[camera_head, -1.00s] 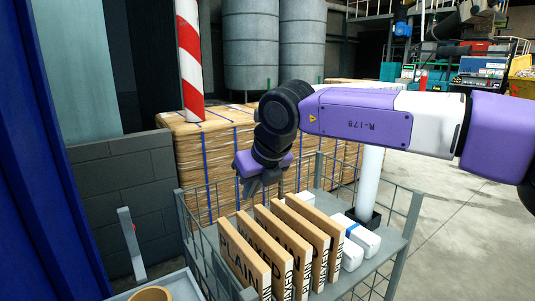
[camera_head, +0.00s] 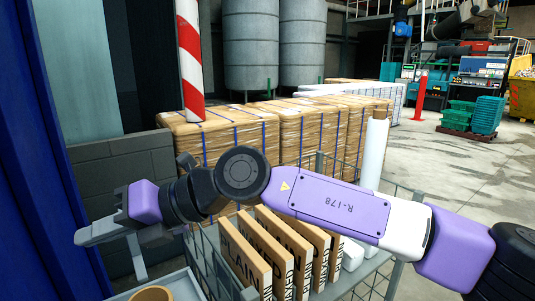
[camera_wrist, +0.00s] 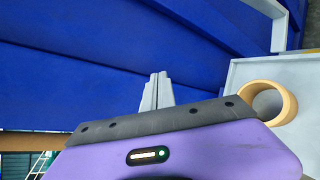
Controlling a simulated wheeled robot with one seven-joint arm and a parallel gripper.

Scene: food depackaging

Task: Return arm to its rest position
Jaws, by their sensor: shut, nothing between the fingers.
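My arm (camera_head: 335,208) stretches across the head view from the lower right to the left, in front of the cart. My gripper (camera_head: 84,236) is at the far left of the head view and points left. In the wrist view my gripper (camera_wrist: 157,88) shows its two fingers together, shut with nothing between them, against a blue surface. The fingers touch nothing that I can see.
A wire-sided cart (camera_head: 396,208) holds several upright boxes (camera_head: 245,254) below my arm. A tan ring-shaped thing (camera_wrist: 270,98) sits on a light tray (camera_wrist: 250,72). A blue panel (camera_head: 40,170) stands at left. Wrapped pallets (camera_head: 225,140) stand behind the cart.

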